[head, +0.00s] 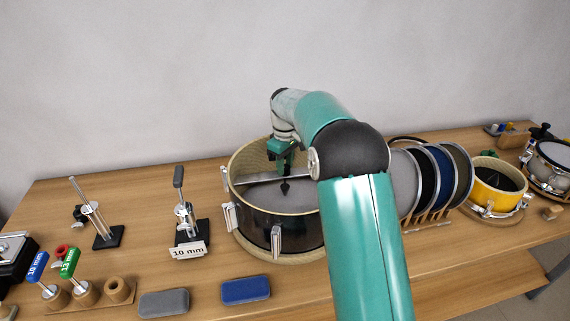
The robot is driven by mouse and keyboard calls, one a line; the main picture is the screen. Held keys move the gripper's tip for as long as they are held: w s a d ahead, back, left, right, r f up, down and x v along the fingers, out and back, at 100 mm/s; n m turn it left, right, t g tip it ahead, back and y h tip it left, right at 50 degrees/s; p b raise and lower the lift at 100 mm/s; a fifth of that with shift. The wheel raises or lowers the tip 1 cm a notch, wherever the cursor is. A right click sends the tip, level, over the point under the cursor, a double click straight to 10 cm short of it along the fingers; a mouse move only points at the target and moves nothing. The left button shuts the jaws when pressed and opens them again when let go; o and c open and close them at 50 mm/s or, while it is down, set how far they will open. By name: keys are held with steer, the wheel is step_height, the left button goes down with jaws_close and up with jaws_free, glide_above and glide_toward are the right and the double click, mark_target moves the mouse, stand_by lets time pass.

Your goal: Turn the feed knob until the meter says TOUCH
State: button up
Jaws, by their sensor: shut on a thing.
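A large black drum (254,229) with a pale hoop stands at the middle of the bench. A flat grey bar (258,179) crosses its open top. A small dark pointed part (285,187) hangs at the bar, over the grey inside of the drum. My gripper (287,160) points down over the bar, directly above that part. It is shut on what seems to be the feed knob at the top of that part; the jaws hide the knob. I cannot make out a meter or its reading in this view.
Grey and blue cases lie in front. Racked discs (441,175) and a yellow drum (490,195) stand right. My arm hides the drum's right side.

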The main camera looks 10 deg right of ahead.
steer(key=shift+r+m, duration=0.1)
steer(key=shift+m, duration=0.4)
steer(key=o, duration=1)
step_height(320, 180, up, 14)
steer(key=shift+f, duration=0.1)
